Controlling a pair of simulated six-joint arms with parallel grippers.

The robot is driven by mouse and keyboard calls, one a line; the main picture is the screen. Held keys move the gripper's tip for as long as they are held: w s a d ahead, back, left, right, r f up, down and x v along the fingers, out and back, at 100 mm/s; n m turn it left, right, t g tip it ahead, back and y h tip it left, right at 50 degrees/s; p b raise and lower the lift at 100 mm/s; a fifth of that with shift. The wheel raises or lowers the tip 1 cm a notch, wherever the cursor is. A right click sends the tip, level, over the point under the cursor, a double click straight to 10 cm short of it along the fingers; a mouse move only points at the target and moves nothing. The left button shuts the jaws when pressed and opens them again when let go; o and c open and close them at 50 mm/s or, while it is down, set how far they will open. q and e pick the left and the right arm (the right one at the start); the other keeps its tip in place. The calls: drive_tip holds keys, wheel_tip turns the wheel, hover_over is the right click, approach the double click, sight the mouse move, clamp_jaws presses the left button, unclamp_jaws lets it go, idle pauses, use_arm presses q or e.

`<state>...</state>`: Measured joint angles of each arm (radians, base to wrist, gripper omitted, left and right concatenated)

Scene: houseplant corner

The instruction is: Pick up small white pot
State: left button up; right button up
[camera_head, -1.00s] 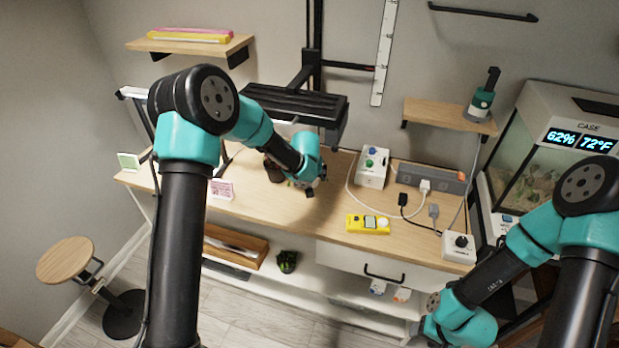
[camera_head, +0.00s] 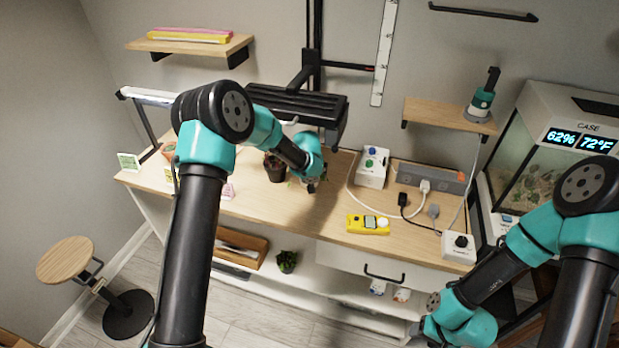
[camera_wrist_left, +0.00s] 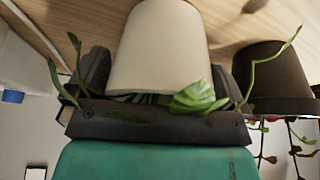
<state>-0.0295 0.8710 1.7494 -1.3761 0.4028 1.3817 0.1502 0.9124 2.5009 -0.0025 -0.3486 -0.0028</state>
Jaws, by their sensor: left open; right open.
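The small white pot (camera_wrist_left: 160,50) fills the middle of the left wrist view, which shows it upside down, with green leaves (camera_wrist_left: 195,97) at its rim. My left gripper (camera_wrist_left: 157,72) is open with one dark finger on each side of the pot. I cannot tell whether the fingers touch it. In the head view my left gripper (camera_head: 314,184) is low over the wooden table, and my arm hides the white pot there. My right gripper (camera_head: 428,332) is open and empty, low in front of the table at the bottom of the view.
A dark pot (camera_head: 275,171) stands close beside the white one; it also shows in the left wrist view (camera_wrist_left: 270,80). A black lamp (camera_head: 293,106) hangs above. A yellow meter (camera_head: 368,224), a power strip (camera_head: 432,178) and cables lie to the right on the table (camera_head: 300,218).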

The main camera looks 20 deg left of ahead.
use_arm(q)
drive_tip(key=shift+c, duration=0.3)
drive_tip(key=c, duration=0.8)
